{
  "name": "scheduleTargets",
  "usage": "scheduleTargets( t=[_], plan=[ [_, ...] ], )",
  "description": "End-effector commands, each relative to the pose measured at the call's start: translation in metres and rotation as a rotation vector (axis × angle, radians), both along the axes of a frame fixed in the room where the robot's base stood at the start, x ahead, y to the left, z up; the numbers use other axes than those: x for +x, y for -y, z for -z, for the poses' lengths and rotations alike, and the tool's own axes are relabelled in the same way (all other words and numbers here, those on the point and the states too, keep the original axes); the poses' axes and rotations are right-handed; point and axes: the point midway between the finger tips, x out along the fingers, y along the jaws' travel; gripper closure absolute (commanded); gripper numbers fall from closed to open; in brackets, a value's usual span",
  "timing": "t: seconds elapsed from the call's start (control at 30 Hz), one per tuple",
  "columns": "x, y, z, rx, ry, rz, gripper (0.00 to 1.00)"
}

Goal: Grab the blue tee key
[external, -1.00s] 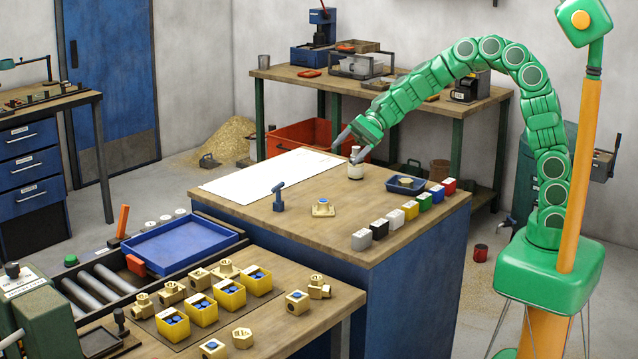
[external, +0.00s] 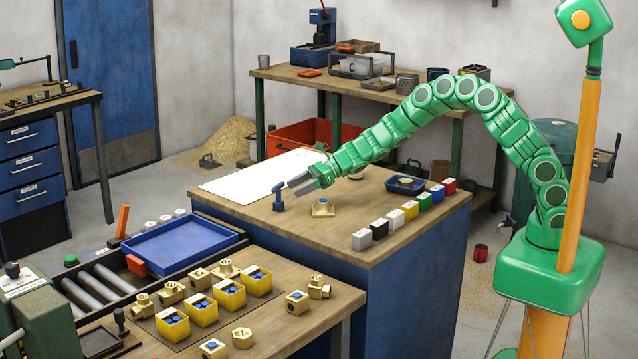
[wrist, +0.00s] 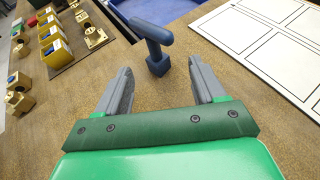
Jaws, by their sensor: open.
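The blue tee key (external: 278,196) stands upright on the wooden bench top, with a crossbar handle above a small block-like foot. In the wrist view the blue tee key (wrist: 153,42) stands ahead of my gripper, between the lines of the two fingers and just beyond their tips. My gripper (external: 294,185) is at the right of the key in the external view, low over the bench, pointing left at it. Its two grey fingers are spread apart and empty in the wrist view (wrist: 160,72).
A brass fitting on a plate (external: 323,208) sits below my gripper. A white sheet (external: 240,183) lies behind the key. Several coloured blocks (external: 410,210) line the bench's right edge, near a dark blue tray (external: 405,190). A large blue tray (external: 180,245) stands left of the bench.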

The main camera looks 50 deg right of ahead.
Motion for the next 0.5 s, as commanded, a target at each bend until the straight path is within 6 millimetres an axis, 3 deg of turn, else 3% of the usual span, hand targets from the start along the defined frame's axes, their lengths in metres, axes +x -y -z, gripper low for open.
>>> scheduleTargets(
  t=[0.5],
  plan=[
    [0.013,-0.022,0.014,0.000,-0.008,0.007,0.31]
  ],
)
